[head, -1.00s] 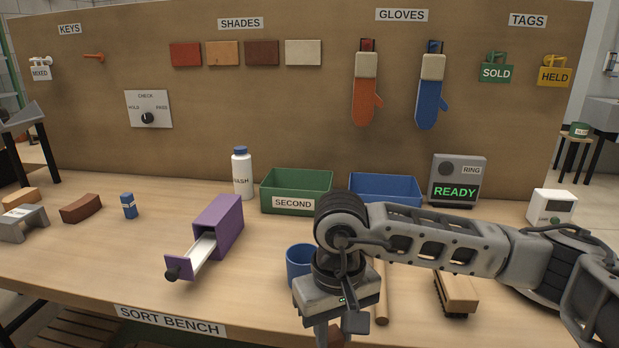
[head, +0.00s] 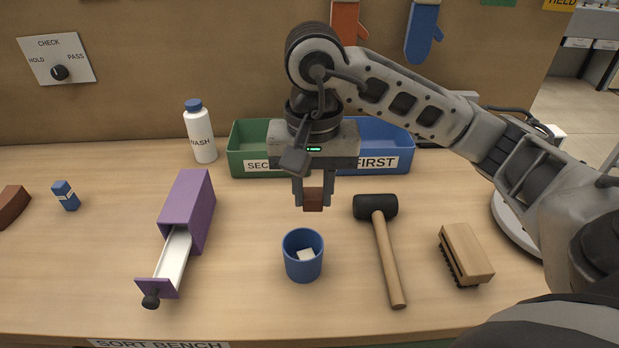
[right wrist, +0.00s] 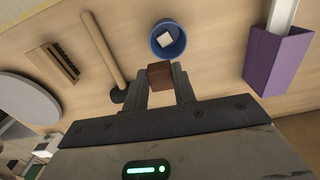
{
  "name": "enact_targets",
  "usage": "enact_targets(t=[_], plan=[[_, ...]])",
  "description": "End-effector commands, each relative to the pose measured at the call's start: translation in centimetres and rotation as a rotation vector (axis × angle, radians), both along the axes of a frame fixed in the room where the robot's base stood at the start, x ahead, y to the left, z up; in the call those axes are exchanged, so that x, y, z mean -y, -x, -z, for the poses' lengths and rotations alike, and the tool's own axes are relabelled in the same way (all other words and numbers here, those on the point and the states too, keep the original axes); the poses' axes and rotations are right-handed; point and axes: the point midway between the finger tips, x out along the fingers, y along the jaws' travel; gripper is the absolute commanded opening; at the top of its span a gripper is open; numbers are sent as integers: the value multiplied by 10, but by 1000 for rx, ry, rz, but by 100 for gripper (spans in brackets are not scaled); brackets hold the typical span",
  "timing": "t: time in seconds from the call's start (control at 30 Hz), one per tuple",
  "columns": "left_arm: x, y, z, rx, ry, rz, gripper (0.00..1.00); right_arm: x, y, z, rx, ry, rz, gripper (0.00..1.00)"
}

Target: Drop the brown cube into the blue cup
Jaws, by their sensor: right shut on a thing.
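The small brown cube (head: 313,199) is held between the fingers of my right gripper (head: 313,196), which is shut on it. It also shows in the right wrist view (right wrist: 160,75) between the fingertips. The blue cup (head: 303,257) stands upright on the bench, nearer to me than the cube. A pale cube (head: 306,255) lies inside the cup. In the right wrist view the cup (right wrist: 167,38) lies just beyond the brown cube. The held cube is above the bench and apart from the cup. My left gripper is not in view.
A purple box with its drawer pulled out (head: 187,212) stands left of the cup. A black-headed mallet (head: 385,250) and a wooden brush (head: 466,254) lie to the right. Behind are a green bin (head: 247,148), a blue bin (head: 397,136) and a white bottle (head: 201,135).

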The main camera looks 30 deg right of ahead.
Motion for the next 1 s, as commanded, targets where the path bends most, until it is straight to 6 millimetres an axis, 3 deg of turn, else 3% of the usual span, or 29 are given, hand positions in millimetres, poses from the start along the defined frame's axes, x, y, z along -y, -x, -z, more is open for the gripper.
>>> enact_targets(t=[0.03,0.23,0.57,0.6,0.7,1.0], plan=[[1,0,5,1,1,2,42,0,0,11,-2,0,-1,4],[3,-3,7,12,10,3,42,0,0,32,-1,0,-1,4],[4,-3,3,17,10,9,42,0,0,36,1,0,-2,4],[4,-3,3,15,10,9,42,0,0,36,1,0,-2,29],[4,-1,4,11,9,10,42,0,0,36,1,0,-2,52],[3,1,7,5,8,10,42,0,-1,34,1,0,-2,52]])
